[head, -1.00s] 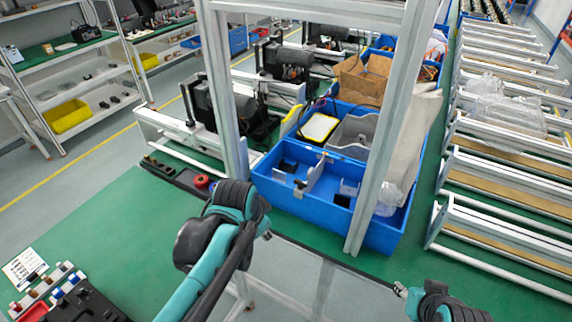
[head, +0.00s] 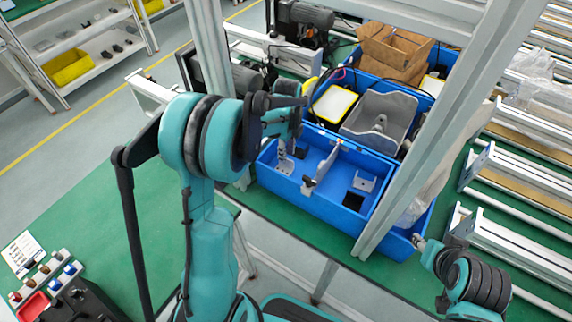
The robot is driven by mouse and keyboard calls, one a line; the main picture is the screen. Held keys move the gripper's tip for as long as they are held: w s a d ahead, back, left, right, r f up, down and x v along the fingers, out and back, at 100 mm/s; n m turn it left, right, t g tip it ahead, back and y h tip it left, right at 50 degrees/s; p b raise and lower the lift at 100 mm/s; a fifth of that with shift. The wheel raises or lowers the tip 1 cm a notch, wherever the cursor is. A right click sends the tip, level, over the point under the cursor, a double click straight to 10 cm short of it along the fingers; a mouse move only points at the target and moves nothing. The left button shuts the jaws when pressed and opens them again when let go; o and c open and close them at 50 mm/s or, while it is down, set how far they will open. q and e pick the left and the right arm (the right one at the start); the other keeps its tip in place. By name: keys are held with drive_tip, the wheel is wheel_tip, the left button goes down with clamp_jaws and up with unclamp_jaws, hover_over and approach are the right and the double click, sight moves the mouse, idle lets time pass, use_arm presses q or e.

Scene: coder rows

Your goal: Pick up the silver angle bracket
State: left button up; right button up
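A silver angle bracket (head: 365,182) lies in the right compartment of the front blue bin (head: 318,207), beside a black square part (head: 353,200). My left gripper (head: 285,164) points down over the bin's left compartment, left of the divider and apart from this bracket. Its fingers are small and partly covered by my arm, so I cannot tell whether they are open. My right gripper (head: 418,242) is low at the right, outside the bin's front right corner; its finger state is too small to tell.
A grey tray (head: 378,122), a yellow-rimmed white tray (head: 334,103) and a brown box (head: 394,50) stand behind the bin. Pale frame posts (head: 440,130) rise close to both sides of the bin. A green table (head: 110,235) lies at the left.

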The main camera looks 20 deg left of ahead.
sight(287, 166)
use_arm(q)
wheel_tip(287, 166, down, 5)
drive_tip(key=shift+w+a+f+b, duration=0.1)
drive_tip(key=shift+w+b, duration=0.05)
drive_tip(key=shift+b, duration=0.65)
clamp_jaws()
